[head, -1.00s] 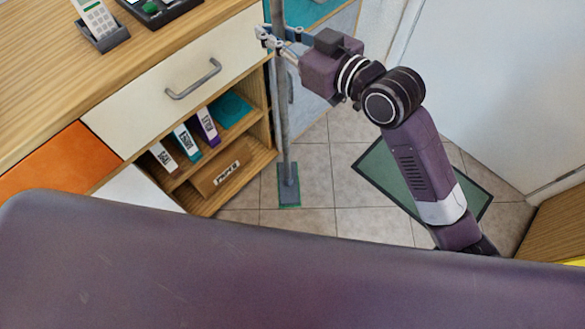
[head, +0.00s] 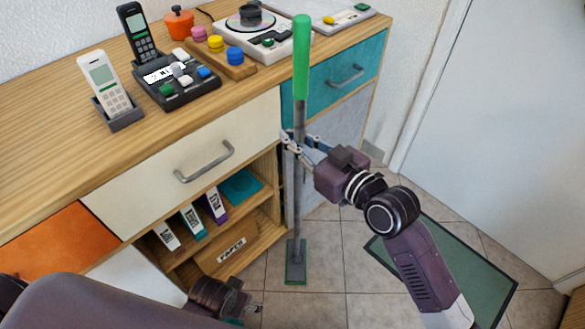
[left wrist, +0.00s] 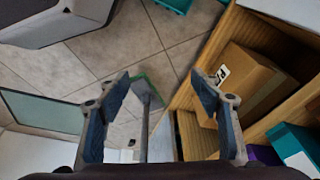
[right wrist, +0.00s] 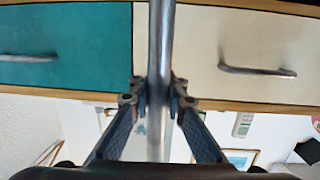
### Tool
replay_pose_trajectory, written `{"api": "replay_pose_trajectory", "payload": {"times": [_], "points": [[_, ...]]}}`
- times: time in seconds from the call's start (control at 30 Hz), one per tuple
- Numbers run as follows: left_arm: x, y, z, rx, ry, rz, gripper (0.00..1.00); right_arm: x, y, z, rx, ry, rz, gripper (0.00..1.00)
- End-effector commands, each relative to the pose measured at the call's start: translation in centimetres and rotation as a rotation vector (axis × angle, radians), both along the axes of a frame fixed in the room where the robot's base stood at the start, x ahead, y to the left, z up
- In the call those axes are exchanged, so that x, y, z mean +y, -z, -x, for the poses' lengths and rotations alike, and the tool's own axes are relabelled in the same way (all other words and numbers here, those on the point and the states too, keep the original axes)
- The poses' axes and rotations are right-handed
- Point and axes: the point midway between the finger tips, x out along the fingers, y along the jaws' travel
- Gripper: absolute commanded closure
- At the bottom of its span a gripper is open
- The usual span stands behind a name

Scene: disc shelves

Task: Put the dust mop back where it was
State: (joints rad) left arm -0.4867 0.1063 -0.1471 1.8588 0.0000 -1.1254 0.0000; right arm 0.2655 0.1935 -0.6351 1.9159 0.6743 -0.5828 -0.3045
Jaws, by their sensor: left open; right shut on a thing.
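The dust mop (head: 297,200) stands upright in front of the cabinet, with a green grip at the top, a grey pole and a flat green-edged head (head: 296,262) at the floor tiles. My right gripper (head: 296,142) is shut on the pole below the green grip. The right wrist view shows the pole (right wrist: 160,50) between the fingers (right wrist: 158,92). My left gripper (left wrist: 158,90) is open and empty, low by the cabinet's open shelves. In the left wrist view the mop head and lower pole (left wrist: 147,95) show beyond its fingers, apart from them.
The cabinet (head: 130,190) has a white drawer, a teal drawer (head: 345,75) and shelves with binders and a cardboard box (head: 222,258). Phones, a turntable (head: 260,35) and other items stand on top. A green mat (head: 455,265) lies on the floor at right, near a white door.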

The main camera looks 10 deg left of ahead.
Motion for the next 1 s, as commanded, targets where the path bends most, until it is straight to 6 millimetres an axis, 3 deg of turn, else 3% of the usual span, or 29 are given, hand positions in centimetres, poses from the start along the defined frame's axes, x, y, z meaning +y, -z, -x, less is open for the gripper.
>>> {"api": "replay_pose_trajectory", "payload": {"times": [0.27, 0.57, 0.8, 1.0], "points": [[0.0, -4.3, -0.7, -0.025, -0.004, 0.002, 0.41, 0.0, 4.1, 0.0, -0.002, 0.0, -0.002, 1.0], [0.1, -6.3, -0.8, -0.034, -0.005, 0.002, 0.41, 0.0, 5.6, 0.0, -0.003, 0.001, -0.002, 1.0], [0.2, -9.2, -0.5, -0.051, -0.009, 0.002, 0.41, 0.0, 7.9, 0.0, -0.003, 0.0, -0.003, 1.0], [0.2, -10.4, -0.3, -0.056, -0.009, 0.002, 0.41, 0.0, 8.5, 0.0, -0.004, 0.0, -0.003, 1.0]]}}
